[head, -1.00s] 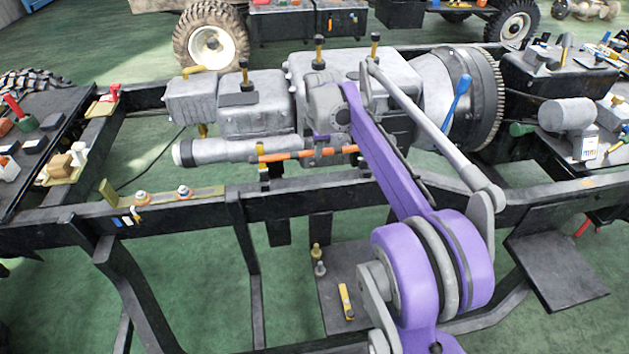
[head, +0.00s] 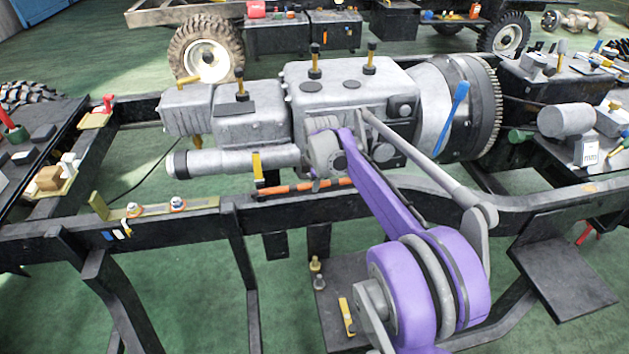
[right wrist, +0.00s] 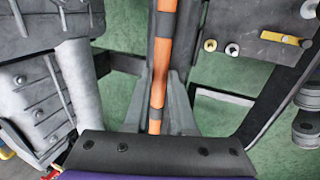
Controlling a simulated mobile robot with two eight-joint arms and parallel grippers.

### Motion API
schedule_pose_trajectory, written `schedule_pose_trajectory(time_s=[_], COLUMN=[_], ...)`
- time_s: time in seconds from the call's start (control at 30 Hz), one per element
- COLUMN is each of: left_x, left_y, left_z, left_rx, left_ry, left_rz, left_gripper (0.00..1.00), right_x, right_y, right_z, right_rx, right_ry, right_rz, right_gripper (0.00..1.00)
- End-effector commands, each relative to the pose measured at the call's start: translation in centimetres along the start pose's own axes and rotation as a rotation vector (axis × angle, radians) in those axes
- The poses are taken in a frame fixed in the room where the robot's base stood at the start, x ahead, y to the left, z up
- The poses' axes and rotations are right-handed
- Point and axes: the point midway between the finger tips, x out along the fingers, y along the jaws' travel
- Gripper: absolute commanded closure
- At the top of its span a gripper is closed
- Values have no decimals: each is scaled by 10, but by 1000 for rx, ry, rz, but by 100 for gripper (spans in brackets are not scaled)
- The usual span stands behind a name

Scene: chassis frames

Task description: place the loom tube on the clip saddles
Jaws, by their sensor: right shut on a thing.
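The loom tube (head: 288,189) is an orange tube with dark bands. It lies nearly level along the near side of the grey gearbox, just above the chassis rail. My right gripper (head: 317,178) is shut around it near its middle, pointing down. In the right wrist view the tube (right wrist: 160,75) runs between the grey fingers (right wrist: 161,95). A yellow upright clip piece (head: 257,167) stands at the tube's left end. The clip saddles cannot be made out clearly; whether the tube touches them cannot be told. My left gripper is not in view.
The gearbox (head: 245,122) stands close behind the tube, with a blue-handled lever (head: 451,115) to its right. The black chassis rail (head: 330,207) runs in front. A yellow bracket with bolts (head: 150,208) sits on the rail at left. Green floor shows below.

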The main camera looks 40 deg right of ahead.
Motion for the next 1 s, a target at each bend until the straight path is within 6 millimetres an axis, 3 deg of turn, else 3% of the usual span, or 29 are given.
schedule_pose_trajectory(time_s=[0.03,0.2,0.53,1.0], left_x=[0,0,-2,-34], left_y=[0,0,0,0], left_z=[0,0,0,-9], left_rx=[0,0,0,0], left_ry=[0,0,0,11], left_rz=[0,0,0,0], left_gripper=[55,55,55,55], right_x=[1,1,-7,-100], right_y=[0,0,1,1], right_z=[0,0,0,0], right_rx=[0,0,0,0], right_ry=[0,0,0,0], right_rz=[0,0,0,0], right_gripper=[73,46,46,46])
